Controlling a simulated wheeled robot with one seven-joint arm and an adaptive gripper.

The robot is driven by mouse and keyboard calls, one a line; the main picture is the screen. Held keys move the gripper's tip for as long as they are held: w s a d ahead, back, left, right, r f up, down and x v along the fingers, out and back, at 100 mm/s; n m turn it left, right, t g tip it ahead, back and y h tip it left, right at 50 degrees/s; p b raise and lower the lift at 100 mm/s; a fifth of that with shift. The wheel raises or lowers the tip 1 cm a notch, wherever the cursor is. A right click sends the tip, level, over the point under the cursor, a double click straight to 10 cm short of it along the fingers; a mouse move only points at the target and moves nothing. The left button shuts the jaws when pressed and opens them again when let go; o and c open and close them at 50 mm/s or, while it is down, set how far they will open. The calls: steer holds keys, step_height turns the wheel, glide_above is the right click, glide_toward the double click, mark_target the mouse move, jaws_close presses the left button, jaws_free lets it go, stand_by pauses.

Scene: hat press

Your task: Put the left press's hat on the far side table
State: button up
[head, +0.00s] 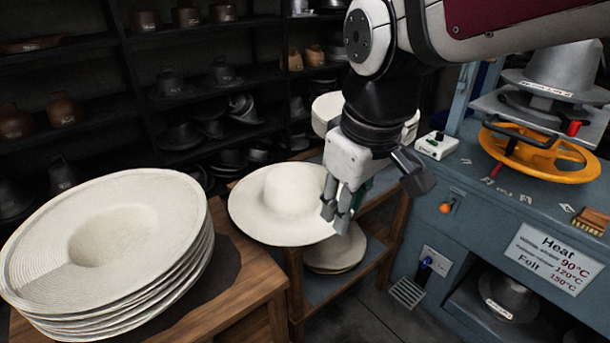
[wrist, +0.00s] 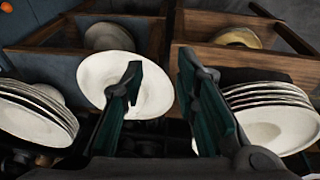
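A cream wide-brimmed hat (head: 288,190) with a rounded crown rests at the wooden side table (head: 296,262) in the middle of the head view; its brim overhangs the table edge. It also shows in the wrist view (wrist: 100,75). My gripper (head: 336,214) is at the right part of the hat's brim. In the wrist view its two fingers (wrist: 160,72) are apart, with nothing clearly pinched between them. The brim passes beyond the left finger; whether they touch is unclear. The hat's underside and its contact with the table are hidden.
A stack of cream hats (head: 110,240) stands on a nearer wooden table at left. Another pale stack (head: 328,108) is behind my gripper. More hats (head: 335,258) lie on the lower shelf. The blue press (head: 480,200) with its orange wheel (head: 540,155) is at right; dark shelves are behind.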

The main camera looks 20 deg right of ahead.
steer(key=s+m, duration=0.4)
steer(key=s, duration=0.4)
steer(key=shift+s+t, duration=0.4)
